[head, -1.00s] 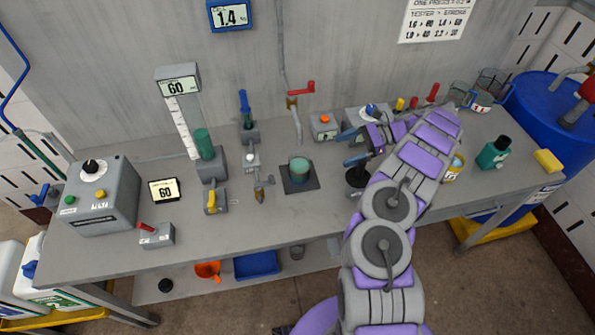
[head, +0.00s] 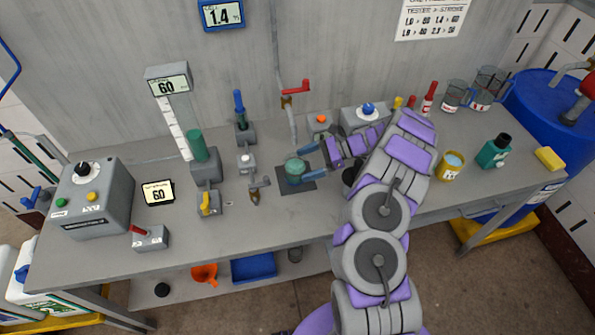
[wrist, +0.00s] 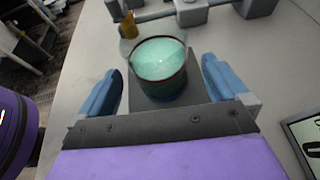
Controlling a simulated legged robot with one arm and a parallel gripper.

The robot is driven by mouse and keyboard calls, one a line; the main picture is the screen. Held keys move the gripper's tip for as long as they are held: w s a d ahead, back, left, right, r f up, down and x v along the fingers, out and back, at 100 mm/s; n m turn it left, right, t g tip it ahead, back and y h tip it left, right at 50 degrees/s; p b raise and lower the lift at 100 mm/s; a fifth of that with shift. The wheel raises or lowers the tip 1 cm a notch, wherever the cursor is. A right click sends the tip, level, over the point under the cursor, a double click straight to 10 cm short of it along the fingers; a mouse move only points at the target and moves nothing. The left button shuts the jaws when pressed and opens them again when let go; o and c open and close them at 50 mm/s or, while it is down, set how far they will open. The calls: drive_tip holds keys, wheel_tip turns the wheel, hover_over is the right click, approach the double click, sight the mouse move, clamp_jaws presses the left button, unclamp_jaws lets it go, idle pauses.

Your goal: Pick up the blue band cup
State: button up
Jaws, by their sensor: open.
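A cup with green liquid (head: 294,173) stands upright on a dark square pad (head: 283,187) at mid-bench. In the wrist view the cup (wrist: 160,72) shows a dark reddish rim line and a dark blue strip low on its side; whether this is the named blue band is hard to tell. My gripper (head: 309,162) is open at the cup's right. In the wrist view its blue fingers (wrist: 161,68) lie either side of the cup, with gaps on both sides. Two clear cups (head: 452,95) (head: 487,88) stand at the back right; their band colours are unclear.
A yellow cup (head: 452,166), a green bottle (head: 494,151) and a yellow sponge (head: 549,158) stand on the right. A small valve fixture (head: 256,190) is close to the pad's left. A dark cup (head: 350,178) stands partly behind my arm.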

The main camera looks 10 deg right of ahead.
sight(284, 172)
drive_tip(key=x, duration=0.5)
drive_tip(key=shift+a+r+b, duration=0.15)
drive_tip(key=shift+r+b, duration=0.1)
drive_tip(key=shift+b, duration=0.05)
drive_tip(key=shift+d, duration=0.6)
drive_tip(key=c, duration=0.5)
drive_tip(key=shift+a, duration=0.4)
drive_tip(key=c, duration=0.6)
